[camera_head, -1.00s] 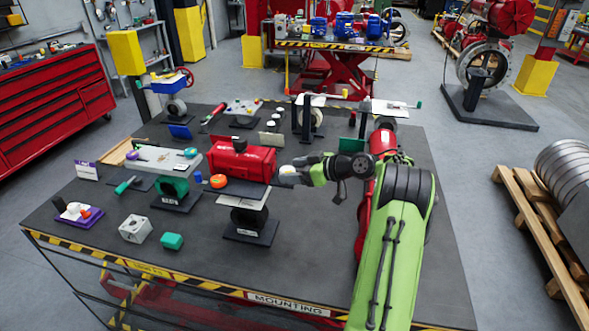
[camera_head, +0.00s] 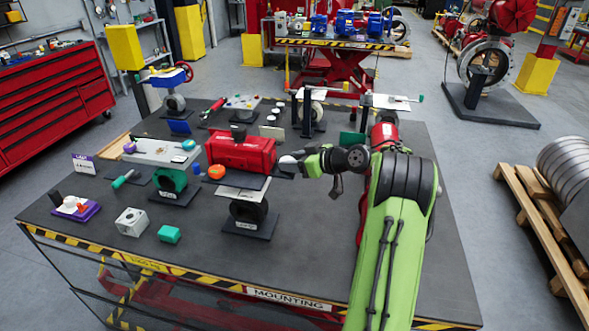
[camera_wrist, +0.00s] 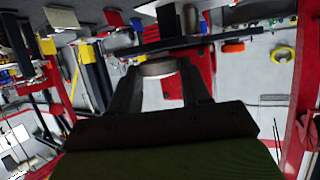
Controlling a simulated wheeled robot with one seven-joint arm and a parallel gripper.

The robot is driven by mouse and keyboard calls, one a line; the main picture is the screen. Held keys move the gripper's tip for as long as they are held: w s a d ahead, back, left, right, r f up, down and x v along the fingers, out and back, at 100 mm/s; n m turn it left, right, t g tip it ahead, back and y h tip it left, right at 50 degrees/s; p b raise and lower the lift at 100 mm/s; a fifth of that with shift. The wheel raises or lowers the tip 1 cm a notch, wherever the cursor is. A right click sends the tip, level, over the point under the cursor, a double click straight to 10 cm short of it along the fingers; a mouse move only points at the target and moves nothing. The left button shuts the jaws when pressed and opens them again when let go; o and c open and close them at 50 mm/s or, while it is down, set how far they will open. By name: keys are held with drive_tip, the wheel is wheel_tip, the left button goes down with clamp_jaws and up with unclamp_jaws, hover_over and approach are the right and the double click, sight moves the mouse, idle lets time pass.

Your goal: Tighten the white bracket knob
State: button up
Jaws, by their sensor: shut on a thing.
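The white bracket knob (camera_head: 287,162) shows as a pale round shape at the right end of the red actuator (camera_head: 240,152) in the head view. My gripper (camera_head: 296,162) reaches it from the right, its dark fingers shut on it. In the wrist view both fingers (camera_wrist: 160,78) flank a greyish-white round piece (camera_wrist: 157,68), most likely the knob. The fingers hide part of the knob, and its thread cannot be seen. A light plate (camera_head: 243,192) and a dark valve stand (camera_head: 248,214) are below the actuator.
A black frame (camera_head: 305,118) rises behind my gripper. The mat's front right is clear.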

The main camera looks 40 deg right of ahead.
drive_tip(key=h+b, duration=0.1)
drive_tip(key=m+h+b, duration=0.1)
drive_tip(key=m+b, duration=0.1)
drive_tip(key=b, duration=0.1)
drive_tip(key=shift+a+f+t+h, duration=0.25)
drive_tip(key=shift+a+t+h, duration=0.1)
drive_tip(key=shift+t+h, duration=0.05)
drive_tip(key=shift+s+r+m+h+b, duration=0.1)
drive_tip(key=shift+r+m+h+b, duration=0.1)
drive_tip(key=shift+m+h+b, duration=0.3)
drive_tip(key=o, duration=1.1)
drive_tip(key=shift+d, duration=0.1)
drive_tip(key=shift+c, duration=0.2)
